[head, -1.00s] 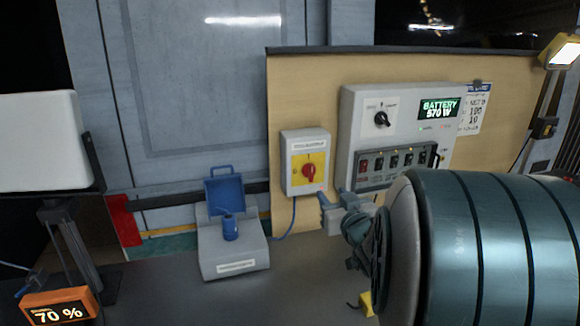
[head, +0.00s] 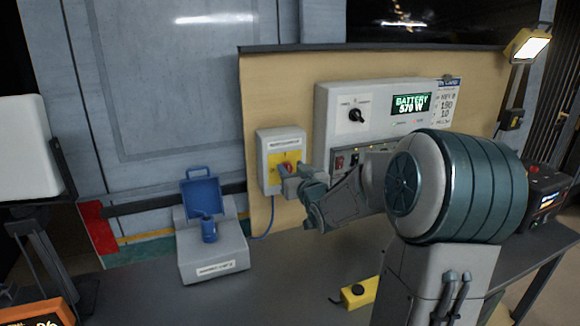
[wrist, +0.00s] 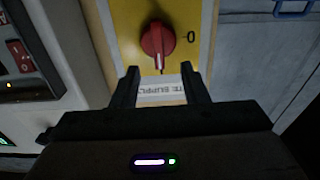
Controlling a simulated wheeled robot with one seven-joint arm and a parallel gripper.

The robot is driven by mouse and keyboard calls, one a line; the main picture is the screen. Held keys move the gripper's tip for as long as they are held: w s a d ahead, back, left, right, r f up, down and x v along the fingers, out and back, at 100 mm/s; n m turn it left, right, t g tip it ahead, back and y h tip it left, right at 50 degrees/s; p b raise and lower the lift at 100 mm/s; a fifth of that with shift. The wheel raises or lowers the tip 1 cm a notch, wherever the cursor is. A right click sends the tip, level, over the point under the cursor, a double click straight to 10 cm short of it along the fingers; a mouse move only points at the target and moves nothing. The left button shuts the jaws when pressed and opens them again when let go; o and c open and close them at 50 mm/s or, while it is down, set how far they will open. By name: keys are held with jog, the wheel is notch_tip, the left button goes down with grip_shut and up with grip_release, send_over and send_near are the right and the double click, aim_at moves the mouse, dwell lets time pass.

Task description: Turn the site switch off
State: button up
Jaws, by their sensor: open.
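The site switch is a grey box (head: 268,143) with a yellow plate and a red rotary knob (head: 286,168), fixed to the tan board. In the wrist view the red knob (wrist: 157,40) sits on the yellow plate (wrist: 185,20), with a "0" mark to its right. The knob's pointer end faces down the picture, towards the label, not at the "0". My gripper (wrist: 166,75) is open, its two fingers either side of the space just below the knob. The knob is not between the fingertips. In the head view my gripper (head: 283,182) partly covers the knob.
A grey battery panel (head: 325,105) with a dial, display and small switches stands right of the switch box. A grey box with an open blue lid (head: 207,185) stands on the table to the left. A yellow block (head: 353,294) lies at the front. A lamp (head: 528,45) stands at the right.

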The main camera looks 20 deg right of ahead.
jog(key=shift+w, duration=1)
grip_shut()
jog(key=shift+s+f, duration=0.1)
